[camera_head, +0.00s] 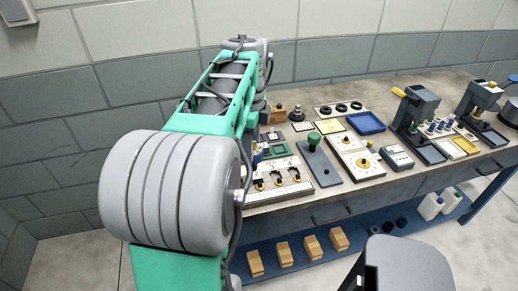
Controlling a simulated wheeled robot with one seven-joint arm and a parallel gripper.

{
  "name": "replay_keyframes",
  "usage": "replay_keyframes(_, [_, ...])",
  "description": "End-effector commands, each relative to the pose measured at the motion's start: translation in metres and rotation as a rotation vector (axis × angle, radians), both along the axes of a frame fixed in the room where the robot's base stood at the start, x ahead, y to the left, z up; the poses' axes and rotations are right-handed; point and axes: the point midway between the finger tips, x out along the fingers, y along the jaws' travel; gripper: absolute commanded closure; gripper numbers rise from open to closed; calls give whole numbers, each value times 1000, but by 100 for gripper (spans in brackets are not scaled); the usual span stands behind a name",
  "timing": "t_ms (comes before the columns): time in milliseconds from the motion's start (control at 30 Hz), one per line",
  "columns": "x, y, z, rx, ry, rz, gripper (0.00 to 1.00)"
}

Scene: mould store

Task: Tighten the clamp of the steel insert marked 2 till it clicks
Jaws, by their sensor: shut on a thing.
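A pale plate (290,188) with several dark fittings and yellow knobs (278,182) lies at the left front of the bench. Its left end is hidden behind my arm. These fittings may be insert clamps, but no number is readable, so I cannot tell which is marked 2. My green and grey arm fills the left of the view and reaches over the left end of the bench. My gripper is not visible; the arm hides that area. Whatever it holds is hidden too.
Beside the plate stand a grey plate with a green knob (314,140), a pale panel with a yellow knob (364,162) and a grey keypad box (397,158). A blue tray (366,123) lies behind. Dark presses (416,108) stand at right. Wooden blocks (284,254) lie on the lower shelf.

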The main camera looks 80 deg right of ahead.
Motion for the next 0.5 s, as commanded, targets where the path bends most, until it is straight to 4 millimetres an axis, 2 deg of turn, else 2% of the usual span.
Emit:
replay_keyframes(33, [-12,-2,0,-1,0,-59,90])
replay_keyframes(133, [-23,-4,1,-2,0,-122,90])
replay_keyframes(267, [-24,-4,-5,-1,0,-131,90])
replay_keyframes(500, [-23,-3,-30,-1,0,-128,90])
